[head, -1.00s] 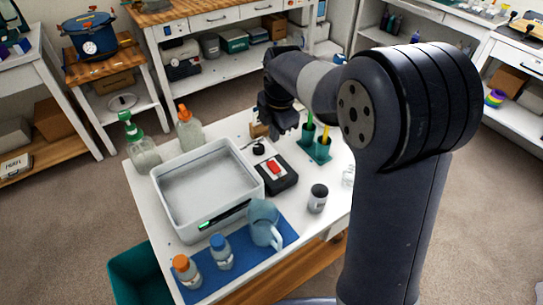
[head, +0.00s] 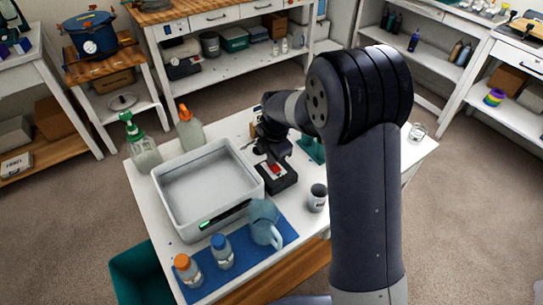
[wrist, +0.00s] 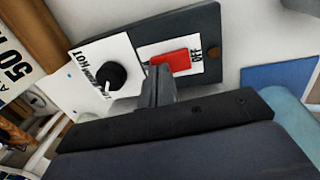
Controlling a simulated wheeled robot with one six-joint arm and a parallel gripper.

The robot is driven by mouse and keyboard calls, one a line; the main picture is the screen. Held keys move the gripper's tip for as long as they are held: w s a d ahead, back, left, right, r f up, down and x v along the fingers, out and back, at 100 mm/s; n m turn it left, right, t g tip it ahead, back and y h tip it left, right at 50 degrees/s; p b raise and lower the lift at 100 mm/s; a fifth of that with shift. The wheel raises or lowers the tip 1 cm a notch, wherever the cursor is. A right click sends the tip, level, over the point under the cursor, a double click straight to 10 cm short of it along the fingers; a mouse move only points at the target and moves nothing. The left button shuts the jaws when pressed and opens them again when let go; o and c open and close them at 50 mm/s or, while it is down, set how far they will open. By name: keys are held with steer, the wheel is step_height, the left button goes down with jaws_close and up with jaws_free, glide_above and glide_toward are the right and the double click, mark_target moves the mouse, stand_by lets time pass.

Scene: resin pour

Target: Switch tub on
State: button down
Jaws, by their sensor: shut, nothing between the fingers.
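The tub (head: 180,224) is a pale rectangular basin on the white table, with a small lit green display on its front. Beside it, to the right, sits a dark control box (head: 284,186) with a red rocker switch (head: 275,169). In the wrist view the red switch (wrist: 172,61) lies on a white plate, with "OFF" printed at its right end. A black dial (wrist: 110,76) sits left of it on a plate reading "HOT" at one end. My gripper (wrist: 158,74) is shut and empty, its tips at the switch's left end; I cannot tell whether they touch.
A blue mat (head: 196,293) carries a blue-grey pitcher (head: 263,222) and two capped bottles in front of the tub. A grey cup (head: 317,198) stands right of the control box. Two spray bottles stand behind the tub. A green holder (head: 312,150) is partly hidden behind my arm.

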steer(key=shift+p, duration=0.3)
steer(key=shift+w+f+g, duration=0.1)
steer(key=shift+f+g, duration=0.1)
steer(key=shift+g, duration=0.1)
steer(key=shift+s+d+r, duration=0.15)
steer(key=shift+s+d, duration=0.25)
steer(key=shift+s, duration=0.3)
